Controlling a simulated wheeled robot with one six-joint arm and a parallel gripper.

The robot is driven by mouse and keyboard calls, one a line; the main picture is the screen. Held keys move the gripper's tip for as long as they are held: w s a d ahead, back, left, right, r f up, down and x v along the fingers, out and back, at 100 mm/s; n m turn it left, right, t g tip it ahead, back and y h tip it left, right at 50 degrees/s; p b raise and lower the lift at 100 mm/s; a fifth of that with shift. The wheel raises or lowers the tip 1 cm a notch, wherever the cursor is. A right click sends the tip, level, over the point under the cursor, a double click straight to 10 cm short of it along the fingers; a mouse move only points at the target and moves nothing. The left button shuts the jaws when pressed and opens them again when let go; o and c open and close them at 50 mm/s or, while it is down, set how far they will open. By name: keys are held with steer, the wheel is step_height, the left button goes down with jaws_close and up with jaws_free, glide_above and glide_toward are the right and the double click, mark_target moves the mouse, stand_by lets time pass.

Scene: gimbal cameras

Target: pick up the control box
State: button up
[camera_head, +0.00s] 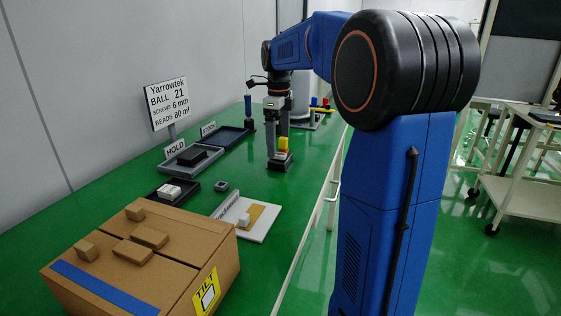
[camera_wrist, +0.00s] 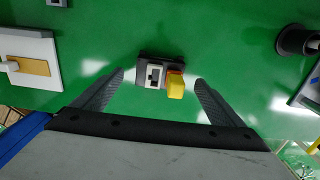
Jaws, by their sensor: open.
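The control box (camera_head: 281,166) stands on the green bench top under my gripper. It has a dark base, a light face with a dark switch and a yellow part (camera_head: 283,143) on one side. It also shows in the wrist view (camera_wrist: 152,73), with the yellow part at its right. My gripper (camera_head: 278,150) points down and is open. In the wrist view its fingertips (camera_wrist: 160,78) stand apart at the left and right of the box, with green showing on both sides. I cannot tell how far the tips are above the bench.
A cardboard carton (camera_head: 190,275) with small blocks on top fills the near left. A HOLD tray (camera_head: 178,163), a second dark tray (camera_head: 236,132) and a white board (camera_head: 262,229) lie left of the gripper. A dark round cup (camera_wrist: 293,40) is at the right in the wrist view.

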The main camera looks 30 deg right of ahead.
mark_target(282, 153)
steer(key=shift+s+d+f, duration=0.1)
steer(key=shift+s+f, duration=0.05)
steer(key=shift+f, duration=0.75)
steer(key=shift+s+d+f, duration=0.1)
steer(key=shift+f, duration=0.75)
steer(key=shift+s+d+f, duration=0.1)
steer(key=shift+s+f, duration=0.05)
steer(key=shift+f, duration=0.75)
steer(key=c, duration=1.2)
